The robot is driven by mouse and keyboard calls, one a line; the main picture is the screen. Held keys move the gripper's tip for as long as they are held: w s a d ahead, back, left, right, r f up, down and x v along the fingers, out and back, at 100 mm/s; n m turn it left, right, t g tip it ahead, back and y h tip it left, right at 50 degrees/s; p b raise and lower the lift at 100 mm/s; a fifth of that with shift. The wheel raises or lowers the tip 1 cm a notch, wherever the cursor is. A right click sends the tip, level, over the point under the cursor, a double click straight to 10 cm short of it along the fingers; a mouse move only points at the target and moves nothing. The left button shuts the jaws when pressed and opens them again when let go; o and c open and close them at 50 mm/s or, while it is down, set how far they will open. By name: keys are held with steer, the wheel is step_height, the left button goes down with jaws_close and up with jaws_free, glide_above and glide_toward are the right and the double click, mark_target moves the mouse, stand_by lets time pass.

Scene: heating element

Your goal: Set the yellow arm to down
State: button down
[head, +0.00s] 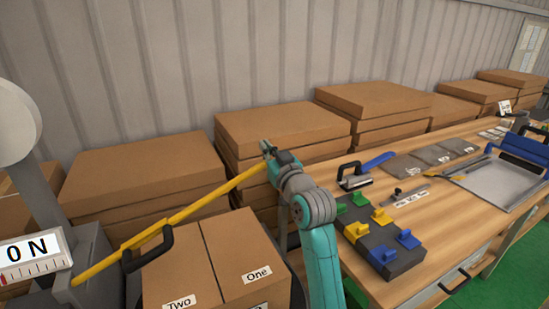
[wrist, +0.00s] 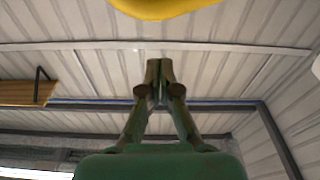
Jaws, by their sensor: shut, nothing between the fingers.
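The yellow arm (head: 200,207) is a long bar in the head view. It rises at a slant from the grey machine at the lower left to its far end beside my gripper (head: 267,151). A black handle (head: 146,250) sits on its lower part. In the wrist view, my gripper (wrist: 158,82) is shut and empty, with its fingers pointing up toward the ceiling. A rounded yellow piece (wrist: 166,8), apparently part of the arm, shows beyond the fingertips at the top edge. I cannot tell whether my gripper touches the arm.
Cardboard boxes labelled "One" and "Two" (head: 222,262) lie below the arm. Box stacks (head: 282,128) line the wall. A wooden bench (head: 440,215) at right holds coloured blocks, tools and a tray.

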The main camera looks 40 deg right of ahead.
steer(key=shift+w+d+r, duration=0.1)
steer(key=shift+w+d, duration=0.1)
steer(key=shift+w, duration=0.45)
steer(key=shift+s+f, duration=0.2)
steer(key=shift+f, duration=0.8)
steer(key=shift+s+f, duration=0.2)
steer(key=shift+f, duration=0.8)
steer(key=d+f+m, duration=0.1)
steer(key=d+f, duration=0.1)
steer(key=f, duration=0.8)
steer(key=s+d+f+m, duration=0.1)
steer(key=d+f+m, duration=0.1)
steer(key=f, duration=0.9)
steer(key=shift+s+d+f+h, duration=0.25)
steer(key=shift+d+h, duration=0.05)
steer(key=shift+d, duration=0.1)
steer(key=shift+d+r, duration=0.1)
steer(key=shift+r, duration=0.05)
steer(key=s+a+r, duration=0.2)
steer(key=s, duration=0.7)
